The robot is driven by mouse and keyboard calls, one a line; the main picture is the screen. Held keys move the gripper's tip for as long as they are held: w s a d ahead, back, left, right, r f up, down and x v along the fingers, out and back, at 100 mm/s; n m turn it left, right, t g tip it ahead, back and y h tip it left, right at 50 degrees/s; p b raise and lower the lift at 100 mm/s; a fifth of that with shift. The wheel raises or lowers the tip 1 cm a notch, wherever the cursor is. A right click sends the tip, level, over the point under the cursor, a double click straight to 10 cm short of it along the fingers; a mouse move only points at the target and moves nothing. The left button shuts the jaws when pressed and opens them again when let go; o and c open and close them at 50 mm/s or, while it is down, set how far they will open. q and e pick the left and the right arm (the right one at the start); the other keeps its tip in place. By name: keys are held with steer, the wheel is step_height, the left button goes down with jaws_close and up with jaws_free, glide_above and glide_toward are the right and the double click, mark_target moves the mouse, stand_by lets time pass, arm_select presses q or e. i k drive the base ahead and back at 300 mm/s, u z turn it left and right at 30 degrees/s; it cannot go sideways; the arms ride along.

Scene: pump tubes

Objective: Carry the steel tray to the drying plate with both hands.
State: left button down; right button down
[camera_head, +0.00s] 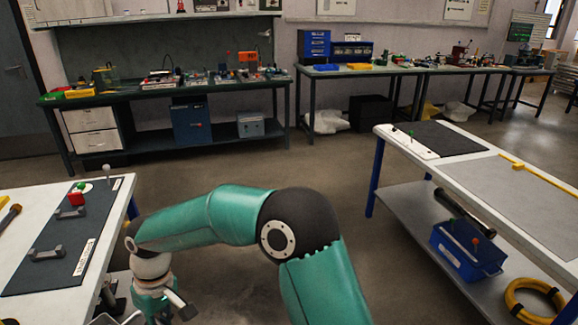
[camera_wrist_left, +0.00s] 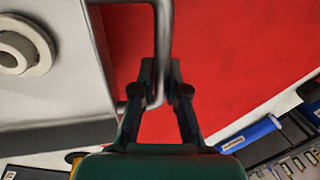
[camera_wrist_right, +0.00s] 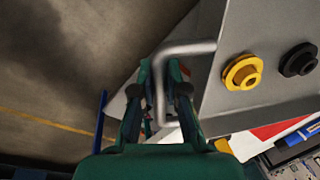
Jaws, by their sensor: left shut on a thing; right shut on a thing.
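The steel tray (camera_wrist_right: 225,105) shows in part in both wrist views. It carries a yellow flanged part (camera_wrist_right: 242,72) and a black one (camera_wrist_right: 299,60); a pale ringed part (camera_wrist_left: 22,45) shows at its other end. My left gripper (camera_wrist_left: 160,85) is shut on one bar handle (camera_wrist_left: 163,30), over a red surface. My right gripper (camera_wrist_right: 165,90) is shut on the opposite handle (camera_wrist_right: 185,47), with floor visible below. In the head view the left gripper and most of the tray are out of frame. I cannot tell which surface is the drying plate.
A right table (camera_head: 480,162) bears a dark mat (camera_head: 440,137) and a grey mat (camera_head: 520,190). Open floor (camera_head: 320,165) lies between them. Workbenches line the back wall.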

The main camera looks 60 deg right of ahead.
mark_target(447, 136)
steer(key=u, duration=0.55)
steer(key=i, duration=0.2)
steer(key=z, duration=2.1)
steer(key=i, duration=0.25)
steer(key=z, duration=1.5)
steer(key=i, duration=0.3)
steer(key=z, duration=1.55)
steer(key=i, duration=0.25)
steer(key=z, duration=0.05)
